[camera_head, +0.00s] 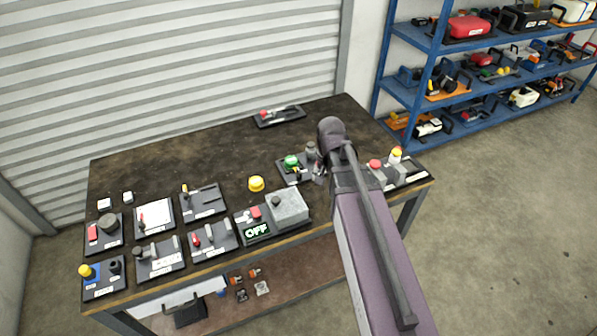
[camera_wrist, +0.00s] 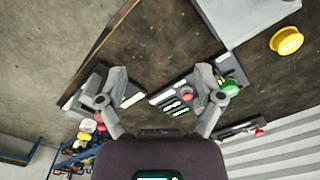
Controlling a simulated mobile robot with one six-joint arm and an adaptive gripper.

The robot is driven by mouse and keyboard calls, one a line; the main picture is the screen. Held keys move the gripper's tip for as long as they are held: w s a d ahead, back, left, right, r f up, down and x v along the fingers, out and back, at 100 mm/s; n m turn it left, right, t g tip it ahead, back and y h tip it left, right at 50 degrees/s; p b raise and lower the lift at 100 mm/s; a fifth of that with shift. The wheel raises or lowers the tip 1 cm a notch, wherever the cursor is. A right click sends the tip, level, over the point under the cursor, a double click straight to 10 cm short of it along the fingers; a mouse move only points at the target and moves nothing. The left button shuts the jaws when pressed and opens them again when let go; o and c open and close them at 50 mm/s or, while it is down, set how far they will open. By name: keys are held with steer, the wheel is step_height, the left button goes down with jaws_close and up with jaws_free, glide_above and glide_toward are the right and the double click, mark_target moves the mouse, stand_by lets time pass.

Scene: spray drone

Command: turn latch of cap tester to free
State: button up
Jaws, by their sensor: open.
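My gripper (camera_wrist: 162,78) is open in the wrist view, its two fingers apart with nothing held between them. In the head view the arm reaches over the right part of the bench and hides most of the gripper (camera_head: 319,174). A dark panel with a green knob (camera_head: 291,161) lies just left of the gripper; in the wrist view this green knob (camera_wrist: 232,88) shows beside the right finger, with lit green displays (camera_wrist: 176,107) on its panel. Labels are too small to read, so I cannot tell which device is the cap tester. Its latch cannot be told either.
A grey box device with an OFF display (camera_head: 257,231) and a yellow button (camera_head: 256,183) stand left of the arm. A panel with a red knob (camera_head: 375,164) is to the right. Several other panels fill the bench's left front. The bench's (camera_head: 200,160) back middle is mostly clear.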

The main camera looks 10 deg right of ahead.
mark_target(299, 171)
steer(key=w+a+m, duration=0.3)
steer(key=w+m, duration=0.2)
steer(key=w, duration=0.3)
steer(key=w+a+m, duration=0.3)
steer(key=w+m, duration=0.2)
steer(key=w, duration=0.4)
steer(key=shift+w+a, duration=0.2)
steer(key=shift+a, duration=0.05)
steer(key=shift+f+b, duration=0.3)
steer(key=shift+f, duration=0.05)
step_height(299, 171, down, 13)
steer(key=b, duration=1.3)
steer(key=shift+f, duration=0.15)
steer(key=c, duration=1.1)
